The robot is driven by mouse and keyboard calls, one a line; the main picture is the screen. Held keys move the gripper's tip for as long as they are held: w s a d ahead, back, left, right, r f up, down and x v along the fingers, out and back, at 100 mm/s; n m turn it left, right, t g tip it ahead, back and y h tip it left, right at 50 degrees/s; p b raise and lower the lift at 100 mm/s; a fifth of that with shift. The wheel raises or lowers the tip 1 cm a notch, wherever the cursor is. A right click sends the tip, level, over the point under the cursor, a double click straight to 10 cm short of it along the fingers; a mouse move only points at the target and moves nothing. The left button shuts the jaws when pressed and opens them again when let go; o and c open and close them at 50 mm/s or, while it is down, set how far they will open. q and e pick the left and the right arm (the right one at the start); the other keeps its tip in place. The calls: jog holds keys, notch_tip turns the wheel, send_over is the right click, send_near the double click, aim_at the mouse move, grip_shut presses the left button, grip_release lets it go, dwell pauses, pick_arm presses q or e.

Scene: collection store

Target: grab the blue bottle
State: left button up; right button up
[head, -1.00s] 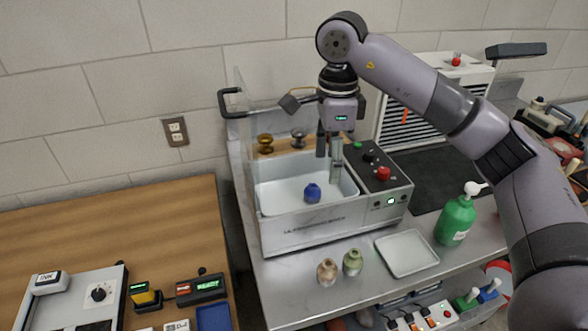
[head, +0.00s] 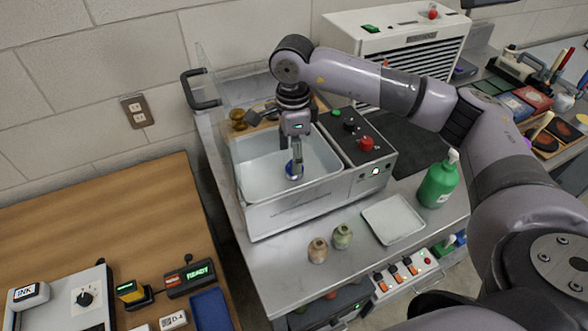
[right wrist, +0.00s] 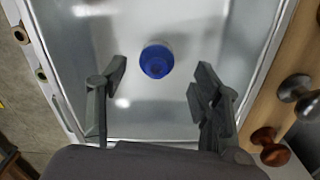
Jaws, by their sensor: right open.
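The blue bottle (head: 289,168) stands in the white basin of the ultrasonic cleaner (head: 262,217). In the head view it is partly hidden behind the fingers of my right gripper (head: 296,174). In the right wrist view the bottle (right wrist: 156,60) shows from above, round and dark blue, on the basin floor. The right gripper's fingers (right wrist: 160,82) are open, one on each side and a little below the bottle in the picture. Nothing is between them, and no contact with the bottle shows. My left gripper is not in view.
The basin walls surround the gripper closely, with a raised clear lid (head: 208,75) behind. Two small jars (head: 342,236), a white tray (head: 393,219) and a green pump bottle (head: 438,184) stand in front and right. Dark knobs (right wrist: 268,142) sit beside the basin.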

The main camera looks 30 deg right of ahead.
jog(key=shift+s+f, duration=0.1)
jog(key=shift+f, duration=0.4)
jog(key=shift+s+d+f+p, duration=0.1)
jog(key=shift+f+p, duration=0.25)
jog(key=shift+p, duration=0.15)
notch_tip(320, 180, down, 4)
jog(key=shift+r+p, duration=0.15)
jog(key=shift+p, duration=0.65)
jog(key=shift+f, duration=0.4)
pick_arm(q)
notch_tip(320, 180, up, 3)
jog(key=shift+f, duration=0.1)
pick_arm(e)
jog(key=c, duration=1.3)
